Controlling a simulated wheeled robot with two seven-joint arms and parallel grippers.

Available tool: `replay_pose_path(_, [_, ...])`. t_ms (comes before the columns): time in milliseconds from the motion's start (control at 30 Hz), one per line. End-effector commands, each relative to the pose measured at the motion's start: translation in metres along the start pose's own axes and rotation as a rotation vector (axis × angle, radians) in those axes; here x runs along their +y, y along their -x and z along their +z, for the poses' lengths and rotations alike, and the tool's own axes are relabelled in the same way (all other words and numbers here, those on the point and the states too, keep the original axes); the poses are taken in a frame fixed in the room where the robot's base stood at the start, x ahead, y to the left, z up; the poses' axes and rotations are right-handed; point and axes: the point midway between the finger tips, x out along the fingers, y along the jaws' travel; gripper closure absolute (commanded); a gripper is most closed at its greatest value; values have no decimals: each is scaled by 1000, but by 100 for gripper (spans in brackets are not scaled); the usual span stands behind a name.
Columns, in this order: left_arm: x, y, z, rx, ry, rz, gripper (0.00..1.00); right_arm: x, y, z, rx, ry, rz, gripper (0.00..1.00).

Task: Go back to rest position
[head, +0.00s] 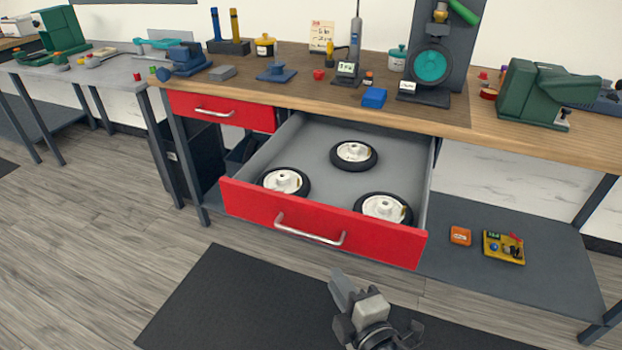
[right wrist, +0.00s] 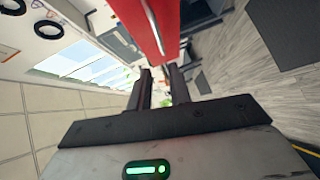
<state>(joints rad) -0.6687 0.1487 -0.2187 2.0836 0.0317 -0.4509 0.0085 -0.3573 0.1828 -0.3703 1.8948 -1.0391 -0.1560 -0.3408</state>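My right gripper (head: 342,284) is low in the head view, in front of the open red drawer (head: 380,240) and apart from its handle (head: 310,230). In the right wrist view its two fingers (right wrist: 161,76) stand apart with nothing between them. The drawer is pulled out from the workbench and holds three wheels: one at the left (head: 285,181), one at the back (head: 354,155) and one at the right (head: 384,208). My left gripper is not in view.
The wooden workbench top (head: 300,75) carries tools, a blue box (head: 374,97) and a green machine (head: 535,92). A shut red drawer (head: 222,110) is at the upper left. A grey lower shelf (head: 520,285) holds small items. Floor at the left is clear.

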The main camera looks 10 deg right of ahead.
Motion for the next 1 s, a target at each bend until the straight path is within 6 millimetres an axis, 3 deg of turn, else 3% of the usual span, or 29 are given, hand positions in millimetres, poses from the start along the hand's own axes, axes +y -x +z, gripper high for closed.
replay_pose_path(167, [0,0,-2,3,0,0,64,-6,7,6,-30,-118,-26,80])
replay_pose_path(400, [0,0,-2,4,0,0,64,-50,55,28,-220,-831,-191,80])
replay_pose_path(600, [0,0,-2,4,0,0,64,-78,92,23,-352,-1320,-309,80])
replay_pose_path(733, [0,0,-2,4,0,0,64,-84,101,19,-385,-1450,-341,80])
replay_pose_path(1000, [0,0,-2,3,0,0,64,-84,102,18,-387,-1466,-344,80])
